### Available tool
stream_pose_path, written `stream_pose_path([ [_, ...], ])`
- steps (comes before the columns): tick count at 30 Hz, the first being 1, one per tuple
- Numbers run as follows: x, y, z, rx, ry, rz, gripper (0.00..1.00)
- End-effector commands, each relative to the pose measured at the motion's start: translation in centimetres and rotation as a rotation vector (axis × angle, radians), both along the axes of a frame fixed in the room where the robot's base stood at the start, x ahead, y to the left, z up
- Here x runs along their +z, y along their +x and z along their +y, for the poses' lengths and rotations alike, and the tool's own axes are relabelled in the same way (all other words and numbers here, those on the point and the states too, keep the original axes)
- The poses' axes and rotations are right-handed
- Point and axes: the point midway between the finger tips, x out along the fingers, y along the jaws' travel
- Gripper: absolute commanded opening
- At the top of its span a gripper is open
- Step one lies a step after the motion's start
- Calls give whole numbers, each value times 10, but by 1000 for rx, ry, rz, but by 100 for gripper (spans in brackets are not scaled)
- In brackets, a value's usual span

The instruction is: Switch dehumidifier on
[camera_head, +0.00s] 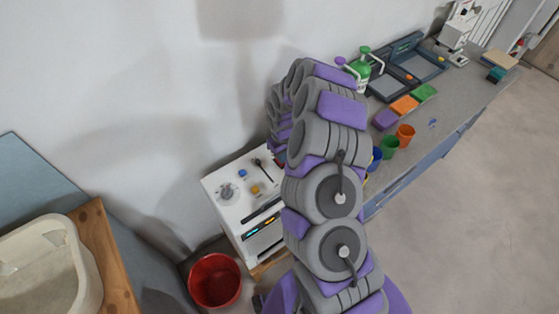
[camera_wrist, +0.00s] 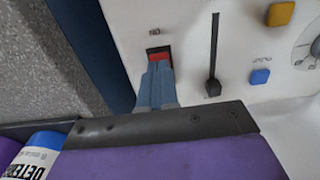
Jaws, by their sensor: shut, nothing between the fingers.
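The dehumidifier looks to be the white box (camera_head: 232,207) standing against the wall in the head view, with a dial, a blue button, a yellow button and a dark slider on top. In the wrist view its white panel (camera_wrist: 185,25) fills the upper part. A red switch (camera_wrist: 158,56) sits in a dark slot there, beside small lettering. My gripper (camera_wrist: 158,72) is shut and empty, its blue-grey fingertips at the near edge of the switch and covering part of it. I cannot tell whether they touch it. In the head view my arm hides the gripper.
On the panel, a slider (camera_wrist: 213,60), a blue button (camera_wrist: 260,76) and a yellow button (camera_wrist: 280,14) lie right of the switch. A detergent bottle (camera_wrist: 35,155) is at lower left. A red bucket (camera_head: 215,281) stands by the box; a cluttered bench (camera_head: 455,110) is at right.

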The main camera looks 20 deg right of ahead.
Motion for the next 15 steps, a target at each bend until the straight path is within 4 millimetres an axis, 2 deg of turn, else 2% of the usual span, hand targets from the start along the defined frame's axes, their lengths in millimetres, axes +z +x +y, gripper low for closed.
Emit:
stream_pose_path([
  [15, -7, 0, 0, 0, 0, 1, 0],
])
